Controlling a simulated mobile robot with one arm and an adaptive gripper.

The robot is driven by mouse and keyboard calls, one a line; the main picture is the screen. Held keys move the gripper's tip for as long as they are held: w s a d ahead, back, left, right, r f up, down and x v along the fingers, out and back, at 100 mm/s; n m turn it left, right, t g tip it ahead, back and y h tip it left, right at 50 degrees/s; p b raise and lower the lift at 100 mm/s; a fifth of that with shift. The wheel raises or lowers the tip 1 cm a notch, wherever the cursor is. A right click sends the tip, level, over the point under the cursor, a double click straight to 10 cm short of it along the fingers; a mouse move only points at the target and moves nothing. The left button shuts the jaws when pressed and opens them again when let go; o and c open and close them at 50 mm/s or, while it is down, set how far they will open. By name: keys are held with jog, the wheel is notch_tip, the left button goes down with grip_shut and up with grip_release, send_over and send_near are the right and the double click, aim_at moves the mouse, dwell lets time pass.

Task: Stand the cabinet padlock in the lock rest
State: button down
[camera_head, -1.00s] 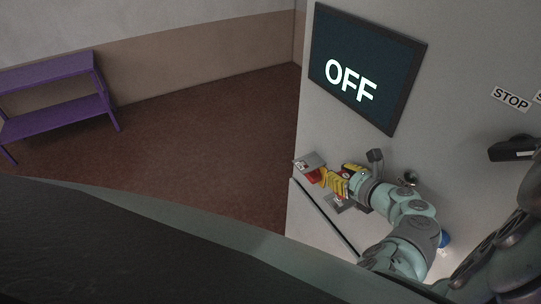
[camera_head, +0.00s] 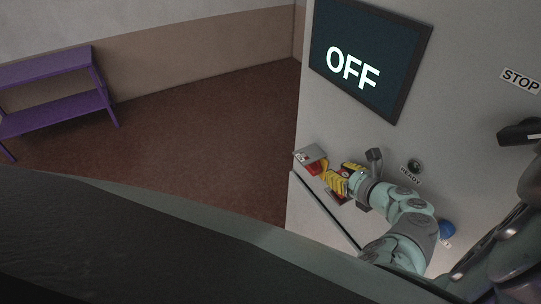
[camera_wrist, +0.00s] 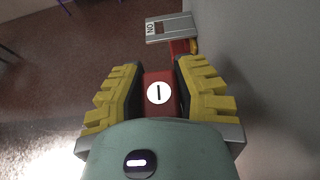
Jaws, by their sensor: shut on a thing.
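My gripper (camera_head: 338,183), with yellow ridged fingers, is beside the front of the tall grey cabinet. In the wrist view the gripper (camera_wrist: 157,76) is shut with its fingers on both sides of a red block (camera_wrist: 158,77), taken to be the cabinet padlock. The block bears a white round label with a black bar. Its lower part is hidden by my wrist. No part can be surely told as the lock rest. A small grey plate (camera_head: 310,153) with a red part under it juts from the cabinet just beyond my fingers; the labelled plate (camera_wrist: 170,27) also shows ahead in the wrist view.
The cabinet face (camera_head: 455,90) carries a dark screen (camera_head: 368,62) reading OFF, a STOP label (camera_head: 520,80), a black knob (camera_head: 415,166) above a READY label, and a blue button (camera_head: 447,229). A purple shelf (camera_head: 55,70) stands far left. The floor between is clear.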

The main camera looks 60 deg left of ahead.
jog(key=shift+f, duration=0.25)
dwell(0.8)
jog(key=c, duration=0.7)
grip_release()
jog(key=shift+c, duration=0.2)
jog(key=shift+d, duration=0.15)
jog(key=v, duration=1.1)
jog(key=shift+d+r, duration=0.2)
jog(key=shift+d, duration=0.1)
